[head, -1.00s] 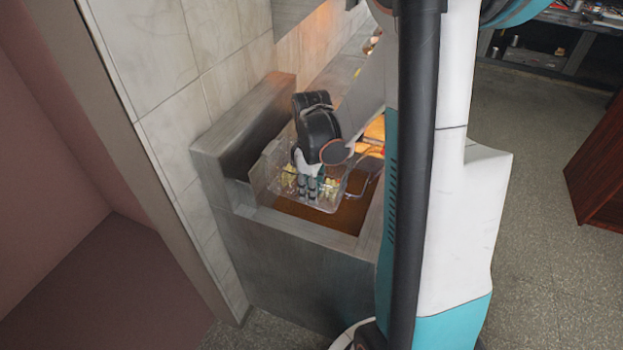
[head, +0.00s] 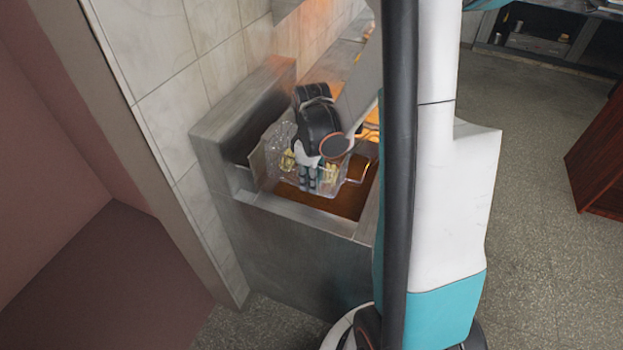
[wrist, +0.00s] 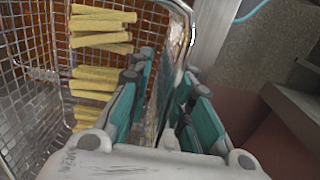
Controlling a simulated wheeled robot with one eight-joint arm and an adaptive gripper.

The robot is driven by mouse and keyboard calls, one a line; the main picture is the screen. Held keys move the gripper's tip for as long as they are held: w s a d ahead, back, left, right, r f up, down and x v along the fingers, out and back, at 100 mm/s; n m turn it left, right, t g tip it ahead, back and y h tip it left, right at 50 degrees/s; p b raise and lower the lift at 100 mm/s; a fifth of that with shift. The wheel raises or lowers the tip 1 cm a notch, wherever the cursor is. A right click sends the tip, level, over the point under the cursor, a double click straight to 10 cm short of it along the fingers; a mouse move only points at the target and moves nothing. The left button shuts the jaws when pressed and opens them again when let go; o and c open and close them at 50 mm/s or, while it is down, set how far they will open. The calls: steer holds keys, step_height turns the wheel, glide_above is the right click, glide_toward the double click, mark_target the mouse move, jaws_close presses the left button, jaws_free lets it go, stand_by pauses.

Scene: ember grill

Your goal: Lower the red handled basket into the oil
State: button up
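The wire basket (head: 350,178) sits in the fryer opening over the brown oil (head: 345,205), and I cannot tell whether its bottom touches the oil. Yellow fries (wrist: 95,55) lie in it. My gripper (head: 309,180) points down at its near side. In the wrist view, the teal-padded fingers (wrist: 168,105) are apart, on either side of a basket side wall (wrist: 172,78). The left pads look clear of the wall; the right pads are close to it. No red handle shows clearly.
The grey fryer housing (head: 290,255) surrounds the oil, with a raised back wall (head: 245,110) against the tiles. An orange glow lies behind my wrist. Open floor (head: 530,190) and a red-brown wooden unit (head: 598,165) are at the right.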

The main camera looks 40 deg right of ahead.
stand_by(0.3)
step_height(320, 180, up, 12)
steer(key=shift+f, duration=0.1)
stand_by(0.5)
